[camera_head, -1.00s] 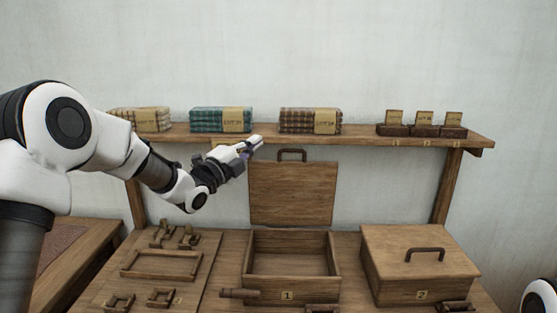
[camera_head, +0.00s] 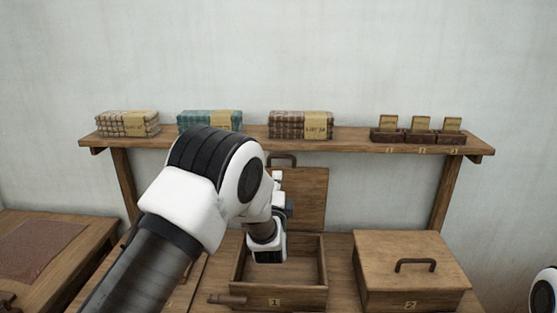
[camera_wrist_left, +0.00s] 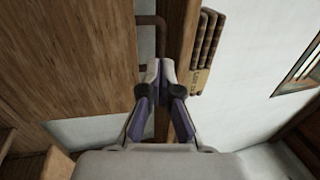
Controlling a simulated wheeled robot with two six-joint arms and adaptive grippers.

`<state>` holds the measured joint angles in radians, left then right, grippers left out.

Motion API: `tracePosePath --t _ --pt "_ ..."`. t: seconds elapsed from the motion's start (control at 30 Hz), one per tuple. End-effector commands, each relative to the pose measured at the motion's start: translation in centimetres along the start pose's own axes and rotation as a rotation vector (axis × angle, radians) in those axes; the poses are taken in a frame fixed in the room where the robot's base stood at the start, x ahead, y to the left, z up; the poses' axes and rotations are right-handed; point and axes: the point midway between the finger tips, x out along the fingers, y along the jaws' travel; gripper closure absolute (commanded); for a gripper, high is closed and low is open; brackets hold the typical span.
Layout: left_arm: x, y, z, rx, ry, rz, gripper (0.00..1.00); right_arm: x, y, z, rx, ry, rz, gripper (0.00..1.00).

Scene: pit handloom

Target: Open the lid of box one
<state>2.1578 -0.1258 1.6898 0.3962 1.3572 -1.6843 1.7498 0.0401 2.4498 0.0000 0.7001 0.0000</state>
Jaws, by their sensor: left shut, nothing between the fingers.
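Box one (camera_head: 275,302), a wooden box marked 1, stands on the table with its inside showing. My left gripper (camera_head: 277,180) is in front of the lid, partly hidden by my own arm. In the left wrist view my left gripper (camera_wrist_left: 160,78) is shut and empty. The lid (camera_wrist_left: 70,50) fills the left of that view, and the handle (camera_wrist_left: 157,45) lies just beyond the fingertips.
Box two (camera_head: 410,270) stands closed to the right. A shelf (camera_head: 350,144) runs behind and above, carrying folded cloth stacks (camera_head: 300,125) and small tagged blocks (camera_head: 420,136). A side table (camera_head: 85,245) is at the left. My arm hides the left part of the table.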

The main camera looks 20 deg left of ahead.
Motion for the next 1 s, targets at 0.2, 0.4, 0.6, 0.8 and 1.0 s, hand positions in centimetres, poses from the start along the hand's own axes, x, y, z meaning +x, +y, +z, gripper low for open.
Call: tracePosePath --t 0.2,0.4,0.6,0.8,1.0 --pt "4.5 -0.4 0.1 -0.001 -0.002 -0.001 1.0 -2.0 0.0 0.0 0.0 0.0 0.0 1.0" --pt "6.2 -0.1 0.0 -0.001 0.0 0.001 1.0 -2.5 0.0 0.0 0.0 0.0 0.0 1.0" --pt "6.3 0.0 0.0 -0.001 0.0 0.001 1.0 -2.4 0.0 0.0 0.0 0.0 0.0 1.0" --pt "6.8 0.0 0.1 -0.001 -0.002 0.019 1.0 -2.6 0.0 0.0 0.0 0.0 0.0 1.0" --pt "9.7 0.5 0.0 -0.002 0.0 0.124 1.0 -2.9 0.0 0.0 0.0 -0.001 0.0 1.0"
